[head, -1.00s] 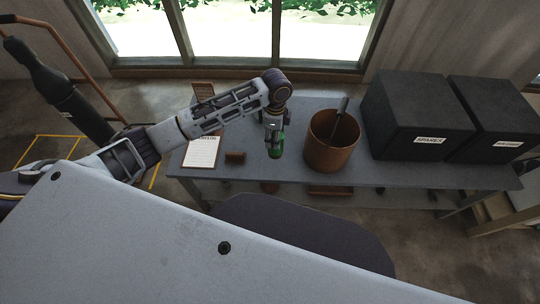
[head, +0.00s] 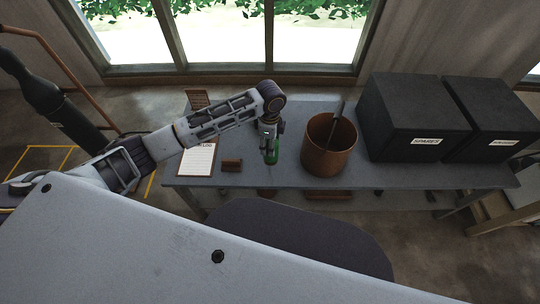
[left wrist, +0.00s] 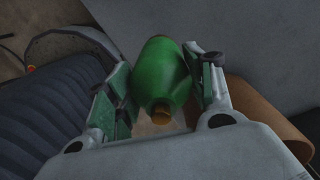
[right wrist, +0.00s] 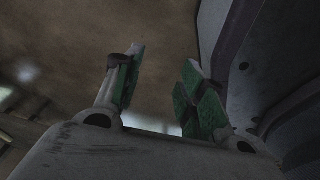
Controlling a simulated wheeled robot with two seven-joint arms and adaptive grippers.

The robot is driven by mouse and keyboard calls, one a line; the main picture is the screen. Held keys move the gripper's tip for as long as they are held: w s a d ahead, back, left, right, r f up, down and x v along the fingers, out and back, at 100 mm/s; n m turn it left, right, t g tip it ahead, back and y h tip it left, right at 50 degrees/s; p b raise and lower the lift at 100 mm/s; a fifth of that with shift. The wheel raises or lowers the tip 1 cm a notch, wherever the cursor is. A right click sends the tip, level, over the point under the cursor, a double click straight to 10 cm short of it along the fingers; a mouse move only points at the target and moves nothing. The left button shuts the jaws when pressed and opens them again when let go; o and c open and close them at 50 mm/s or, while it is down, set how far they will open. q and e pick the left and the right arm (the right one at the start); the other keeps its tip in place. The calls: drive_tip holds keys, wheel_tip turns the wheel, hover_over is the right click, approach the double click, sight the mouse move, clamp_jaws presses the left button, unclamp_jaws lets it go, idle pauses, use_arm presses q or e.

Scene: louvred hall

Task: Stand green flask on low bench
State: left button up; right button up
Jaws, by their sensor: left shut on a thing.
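The green flask (head: 271,156) is held by my left gripper (head: 268,133) over the grey bench (head: 400,177), between a small brown block and a copper-brown pot. It looks about upright, and I cannot tell whether its base touches the bench. In the left wrist view the flask's green body (left wrist: 160,68) sits between the two green-padded fingers, its brownish neck end facing the camera. In the right wrist view my right gripper (right wrist: 158,88) has its fingers apart with nothing between them; the head view does not show it.
The pot (head: 326,158) with a dark-handled tool stands right of the flask. Two black boxes (head: 408,120) fill the bench's right side. A clipboard sheet (head: 198,158) and the brown block (head: 231,165) lie left. A dark gas cylinder (head: 62,108) stands at far left.

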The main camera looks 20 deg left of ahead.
use_arm(q)
drive_tip(key=shift+f, duration=1.35)
use_arm(e)
drive_tip(key=shift+w+a+r, duration=0.15)
drive_tip(key=shift+w+a, duration=0.25)
drive_tip(key=shift+w, duration=0.15)
drive_tip(key=shift+s, duration=0.2)
use_arm(q)
drive_tip(key=shift+f, duration=0.5)
drive_tip(key=shift+f+b, duration=0.4)
drive_tip(key=shift+f, duration=1)
use_arm(e)
drive_tip(key=shift+w+a+r, duration=0.1)
drive_tip(key=shift+w+a, duration=0.3)
drive_tip(key=shift+w, duration=0.3)
use_arm(q)
drive_tip(key=shift+f, duration=0.1)
use_arm(e)
drive_tip(key=shift+s, duration=0.2)
